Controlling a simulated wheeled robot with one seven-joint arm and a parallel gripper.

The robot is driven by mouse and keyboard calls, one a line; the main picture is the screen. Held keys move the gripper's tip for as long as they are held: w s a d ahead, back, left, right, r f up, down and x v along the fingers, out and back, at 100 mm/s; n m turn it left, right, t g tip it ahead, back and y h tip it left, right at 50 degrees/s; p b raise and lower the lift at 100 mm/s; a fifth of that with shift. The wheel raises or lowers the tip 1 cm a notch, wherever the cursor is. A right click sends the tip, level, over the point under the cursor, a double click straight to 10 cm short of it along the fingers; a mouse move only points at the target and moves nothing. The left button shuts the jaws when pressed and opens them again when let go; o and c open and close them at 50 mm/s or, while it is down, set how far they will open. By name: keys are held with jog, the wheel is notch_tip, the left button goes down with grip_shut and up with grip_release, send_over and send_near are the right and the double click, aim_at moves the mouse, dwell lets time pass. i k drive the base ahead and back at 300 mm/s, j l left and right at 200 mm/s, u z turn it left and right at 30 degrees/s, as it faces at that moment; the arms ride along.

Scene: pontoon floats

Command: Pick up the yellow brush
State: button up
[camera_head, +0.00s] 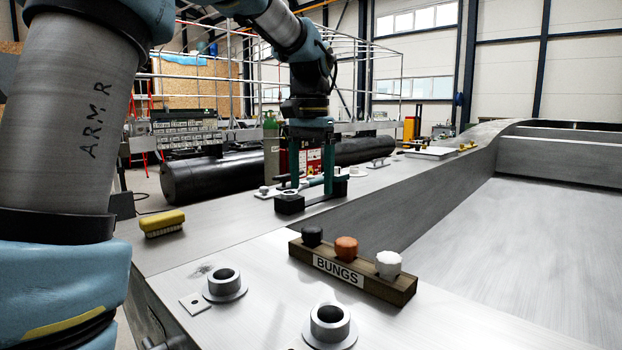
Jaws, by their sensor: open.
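The yellow brush (162,219) lies on the grey metal deck (215,220) at the left of the head view, close to the deck's left edge. Its yellow back faces up and pale bristles show beneath it. My gripper (314,194) points down over the deck, farther back and to the right of the brush. Its two fingers are spread apart, with dark pads at their ends. I see no brush between them. Some small fittings on the deck are partly behind the fingers.
A wooden rack labelled BUNGS (352,274) holds a black, an orange and a white bung at front centre. Two metal collars (224,284) stand at the front. A black tube (215,178) lies beyond the deck. A recessed metal well (520,250) is on the right.

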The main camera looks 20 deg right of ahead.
aim_at(161, 224)
jog(key=k+j, duration=0.75)
jog(key=j, duration=0.2)
